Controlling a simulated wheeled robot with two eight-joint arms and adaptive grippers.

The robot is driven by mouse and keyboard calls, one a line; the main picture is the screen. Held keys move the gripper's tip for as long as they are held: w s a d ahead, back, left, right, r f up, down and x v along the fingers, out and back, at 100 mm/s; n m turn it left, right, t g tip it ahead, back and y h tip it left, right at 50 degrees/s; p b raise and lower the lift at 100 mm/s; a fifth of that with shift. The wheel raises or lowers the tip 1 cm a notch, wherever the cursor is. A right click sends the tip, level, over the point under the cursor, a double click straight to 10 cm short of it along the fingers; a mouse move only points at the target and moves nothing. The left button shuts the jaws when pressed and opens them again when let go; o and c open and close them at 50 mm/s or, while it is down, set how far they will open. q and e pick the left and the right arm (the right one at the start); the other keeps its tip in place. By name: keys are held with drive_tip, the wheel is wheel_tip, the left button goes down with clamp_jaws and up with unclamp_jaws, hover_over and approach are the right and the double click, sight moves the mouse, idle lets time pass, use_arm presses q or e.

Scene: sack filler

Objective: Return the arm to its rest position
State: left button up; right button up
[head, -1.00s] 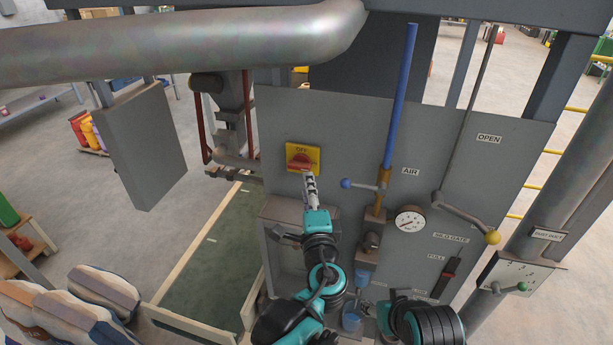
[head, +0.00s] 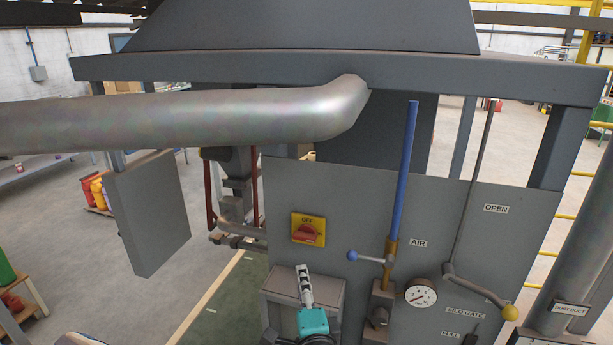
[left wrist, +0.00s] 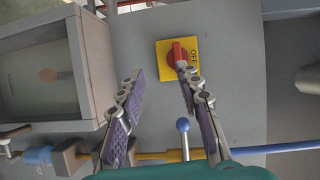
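My left gripper (head: 305,287) shows in the head view below the red rotary switch, in front of the grey panel. In the left wrist view the two fingers of this gripper (left wrist: 161,74) stand apart with nothing between them. The red switch knob (head: 306,234) sits on a yellow plate marked OFF, and a visible gap separates it from the fingers in the head view. The knob also shows in the left wrist view (left wrist: 177,54), just beyond one fingertip. My right gripper is in neither view.
The grey panel (head: 350,215) carries a blue-handled air valve (head: 370,258), a gauge (head: 420,295) and a lever with a yellow ball (head: 510,312). A thick pipe (head: 200,120) crosses above. A grey box (head: 303,284) stands behind my left gripper.

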use_arm(q)
drive_tip(key=s+a+f+n+g+y+b, duration=0.1)
drive_tip(key=s+a+f+n+g+b, duration=0.35)
drive_tip(key=a+f, duration=0.5)
drive_tip(key=s+a+f+n+g+b, duration=0.3)
drive_tip(key=a+f+n+b, duration=0.2)
drive_tip(key=a+f, duration=0.45)
drive_tip(key=s+f+n+g+h+b, duration=0.2)
drive_tip(key=s+f+n+b, duration=0.4)
drive_tip(key=f, duration=0.5)
drive_tip(key=shift+s+d+f+h, duration=0.4)
drive_tip(key=shift+s+h, duration=0.3)
drive_tip(key=shift+s, duration=0.55)
drive_tip(key=shift+r+n, duration=0.1)
drive_tip(key=shift+n, duration=0.15)
